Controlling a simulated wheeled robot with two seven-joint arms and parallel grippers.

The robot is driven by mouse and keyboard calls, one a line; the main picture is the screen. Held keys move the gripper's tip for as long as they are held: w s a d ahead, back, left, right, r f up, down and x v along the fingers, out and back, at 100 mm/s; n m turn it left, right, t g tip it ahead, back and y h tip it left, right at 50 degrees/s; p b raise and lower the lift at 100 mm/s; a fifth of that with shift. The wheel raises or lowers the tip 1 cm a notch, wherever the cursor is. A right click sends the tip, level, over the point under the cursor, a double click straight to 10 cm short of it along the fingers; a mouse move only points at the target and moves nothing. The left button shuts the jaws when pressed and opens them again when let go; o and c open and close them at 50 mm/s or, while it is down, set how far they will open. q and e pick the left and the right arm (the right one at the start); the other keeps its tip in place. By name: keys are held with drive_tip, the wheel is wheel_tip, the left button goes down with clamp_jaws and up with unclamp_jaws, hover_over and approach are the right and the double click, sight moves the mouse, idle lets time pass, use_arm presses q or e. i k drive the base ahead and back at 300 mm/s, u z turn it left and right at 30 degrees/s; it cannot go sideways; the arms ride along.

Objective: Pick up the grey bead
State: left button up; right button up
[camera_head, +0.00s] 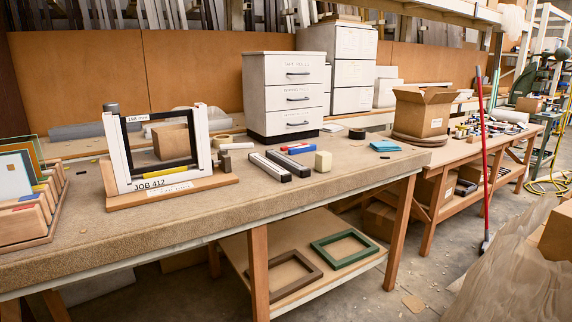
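Neither of my grippers is in view. On the near bench, right of the upright frame, lie two long greyish strips with dark ends: a left strip (268,166) and a right strip (289,163). They lie side by side, slanting toward the front of the bench. I cannot tell which of these is the grey bead. A blue piece (301,150) and a red piece (290,146) lie just behind the strips.
The upright frame (116,150) labelled JOB 412 stands left, with a yellow strip (167,173) at its bottom. A cream block (323,161) and blue cloth (384,146) lie right of the strips. White drawers (284,84) stand behind. The bench's front right is clear.

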sight(301, 170)
drive_tip(key=z, duration=1.55)
drive_tip(key=i, duration=2.65)
drive_tip(key=u, duration=3.4)
